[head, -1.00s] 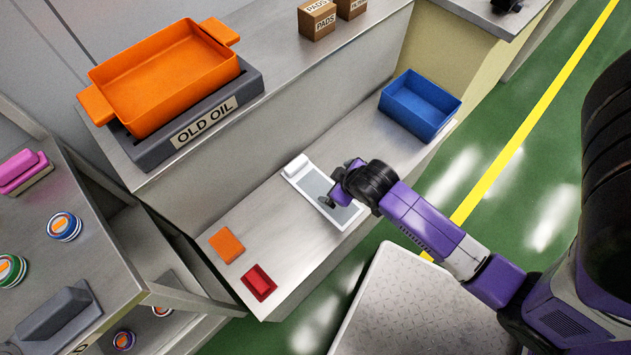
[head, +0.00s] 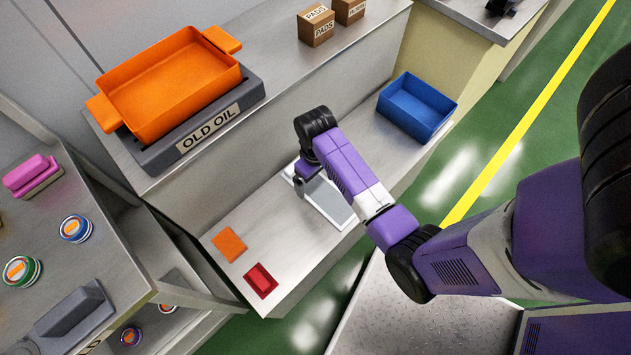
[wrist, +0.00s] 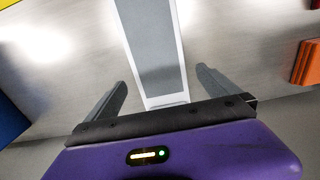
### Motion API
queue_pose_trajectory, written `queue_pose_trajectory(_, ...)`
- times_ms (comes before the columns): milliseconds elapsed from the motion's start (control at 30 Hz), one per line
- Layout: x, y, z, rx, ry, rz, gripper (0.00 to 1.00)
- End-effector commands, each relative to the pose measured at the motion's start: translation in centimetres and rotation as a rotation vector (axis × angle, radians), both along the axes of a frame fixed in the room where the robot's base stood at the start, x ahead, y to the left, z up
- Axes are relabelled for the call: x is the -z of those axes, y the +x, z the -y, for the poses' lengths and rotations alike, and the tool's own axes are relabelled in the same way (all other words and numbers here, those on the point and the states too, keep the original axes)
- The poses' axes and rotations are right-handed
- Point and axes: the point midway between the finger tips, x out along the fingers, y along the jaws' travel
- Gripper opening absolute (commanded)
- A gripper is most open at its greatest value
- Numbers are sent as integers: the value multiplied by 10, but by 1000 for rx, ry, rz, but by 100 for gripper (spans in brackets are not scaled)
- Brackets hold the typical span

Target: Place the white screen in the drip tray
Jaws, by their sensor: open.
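The white screen (head: 333,207) is a flat white frame with a grey panel, lying on the lower metal bench. It also shows in the wrist view (wrist: 158,50), running lengthwise between the fingers. My gripper (head: 302,184) is over the screen's upper-left end and hides part of it. In the wrist view my gripper (wrist: 162,88) is open, one finger on each side of the screen, apart from its edges. The orange two-handled tray (head: 190,110), which looks like the drip tray, sits empty in a grey holder marked OLD OIL on the upper shelf.
A blue bin (head: 422,97) stands right of the screen. An orange block (head: 229,244) and a red tray (head: 261,280) lie to its left. PADS boxes (head: 316,26) stand on the upper shelf. A side shelf at left holds tins (head: 75,228) and a pink item.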

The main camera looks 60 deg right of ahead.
Motion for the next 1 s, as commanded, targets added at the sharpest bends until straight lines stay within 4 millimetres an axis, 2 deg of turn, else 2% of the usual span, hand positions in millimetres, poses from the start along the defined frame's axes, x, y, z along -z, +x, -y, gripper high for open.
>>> queue_pose_trajectory(100, 20, 2, 1, 0, 2, -2, 100)
queue_pose_trajectory(233, 36, 2, 2, -1, 0, -1, 100)
queue_pose_trajectory(567, 41, 2, 2, -1, 0, 1, 100)
queue_pose_trajectory(800, 41, 2, 2, -1, 0, 1, 53)
queue_pose_trajectory(900, 40, 2, 2, -1, 0, 1, 37)
queue_pose_trajectory(1000, 40, 2, 2, -1, 0, 1, 37)
